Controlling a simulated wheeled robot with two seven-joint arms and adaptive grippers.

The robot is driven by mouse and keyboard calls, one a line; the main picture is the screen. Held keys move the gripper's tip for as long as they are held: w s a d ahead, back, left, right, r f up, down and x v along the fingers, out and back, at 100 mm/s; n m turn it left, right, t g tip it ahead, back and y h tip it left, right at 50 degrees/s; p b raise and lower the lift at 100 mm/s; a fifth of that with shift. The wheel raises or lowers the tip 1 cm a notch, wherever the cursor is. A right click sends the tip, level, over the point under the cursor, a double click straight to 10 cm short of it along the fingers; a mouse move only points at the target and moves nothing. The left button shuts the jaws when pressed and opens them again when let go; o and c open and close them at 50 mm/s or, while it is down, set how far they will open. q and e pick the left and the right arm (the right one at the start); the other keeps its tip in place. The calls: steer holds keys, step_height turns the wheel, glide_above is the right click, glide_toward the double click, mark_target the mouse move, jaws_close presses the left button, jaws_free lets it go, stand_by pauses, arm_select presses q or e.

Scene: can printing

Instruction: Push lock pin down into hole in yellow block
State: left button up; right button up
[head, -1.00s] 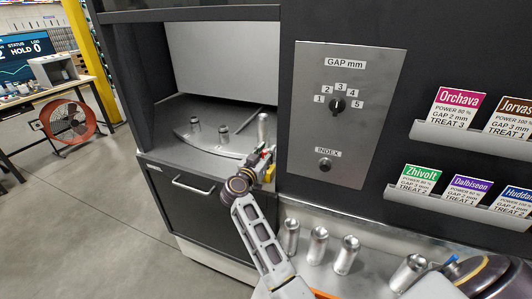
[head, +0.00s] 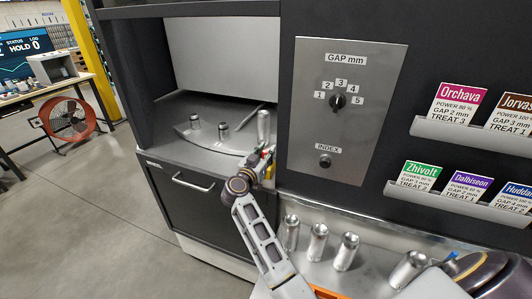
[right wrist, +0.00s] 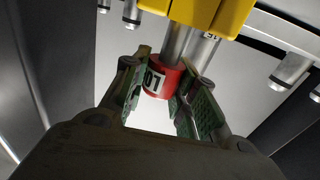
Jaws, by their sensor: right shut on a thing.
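The lock pin (right wrist: 163,79) is a red cap with a white label, partly readable as "LO", on a metal shaft in the right wrist view. My right gripper (right wrist: 162,84) is shut on its red cap, with a green-padded finger on each side. The yellow block (right wrist: 198,12) is at the top edge of that view, and the shaft runs up to it. How deep the shaft sits in the hole is hidden. In the head view my right gripper (head: 262,164) is inside the machine opening, by an upright can. My left gripper is not in view.
Small metal posts (head: 195,123) stand on the round plate (head: 212,140) in the opening. Several silver cans (head: 346,252) stand on the ledge at lower right. A gap-knob panel (head: 338,105) is right of the opening, with card racks (head: 470,132) farther right.

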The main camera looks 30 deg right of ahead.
steer(key=shift+f, duration=1.05)
stand_by(0.4)
steer(key=o, duration=1.1)
steer(key=shift+r, duration=0.15)
